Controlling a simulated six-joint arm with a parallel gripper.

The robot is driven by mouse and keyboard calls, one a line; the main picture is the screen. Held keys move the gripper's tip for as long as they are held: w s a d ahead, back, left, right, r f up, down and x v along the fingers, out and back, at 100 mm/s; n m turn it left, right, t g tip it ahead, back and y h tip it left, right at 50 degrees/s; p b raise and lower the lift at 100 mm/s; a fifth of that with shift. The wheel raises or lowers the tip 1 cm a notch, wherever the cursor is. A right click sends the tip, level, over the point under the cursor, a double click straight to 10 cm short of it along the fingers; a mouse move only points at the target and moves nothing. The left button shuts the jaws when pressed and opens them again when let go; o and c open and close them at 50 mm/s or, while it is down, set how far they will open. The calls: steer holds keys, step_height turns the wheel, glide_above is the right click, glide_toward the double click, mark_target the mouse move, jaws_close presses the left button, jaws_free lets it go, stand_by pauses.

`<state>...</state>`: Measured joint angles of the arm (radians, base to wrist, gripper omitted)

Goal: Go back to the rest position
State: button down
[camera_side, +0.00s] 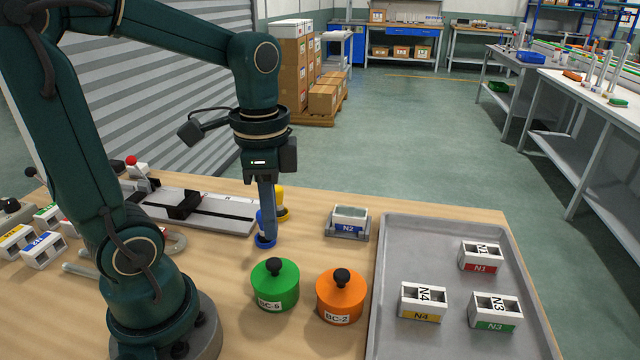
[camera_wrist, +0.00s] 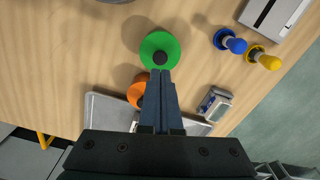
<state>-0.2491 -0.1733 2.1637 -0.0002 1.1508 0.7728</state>
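My gripper (camera_side: 268,232) points straight down above the wooden table. Its dark blue fingers lie together in the wrist view (camera_wrist: 162,75), with nothing seen between them. In the side view the fingers partly cover a blue-knobbed piece (camera_side: 264,241). In the wrist view this blue piece (camera_wrist: 229,40) stands clear of the fingers. A green lidded pot BC-5 (camera_side: 275,288) and an orange pot BC-2 (camera_side: 340,298) stand on the table in front of the gripper. The fingertips overlap the green pot's edge in the wrist view (camera_wrist: 160,40).
A yellow-knobbed piece (camera_side: 281,208) stands behind the blue one. Block N2 (camera_side: 349,217) sits in a small holder. A grey tray (camera_side: 388,275) holds blocks N1 (camera_side: 481,256), N3 (camera_side: 494,311) and N4 (camera_side: 422,301). A grey rail fixture (camera_side: 225,212) lies at left.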

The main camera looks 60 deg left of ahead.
mark_target(274, 262)
steer(key=shift+f, duration=0.1)
steer(key=shift+f, duration=2.05)
steer(key=shift+f, duration=0.5)
steer(key=shift+r, duration=0.1)
steer(key=shift+r, duration=3.45)
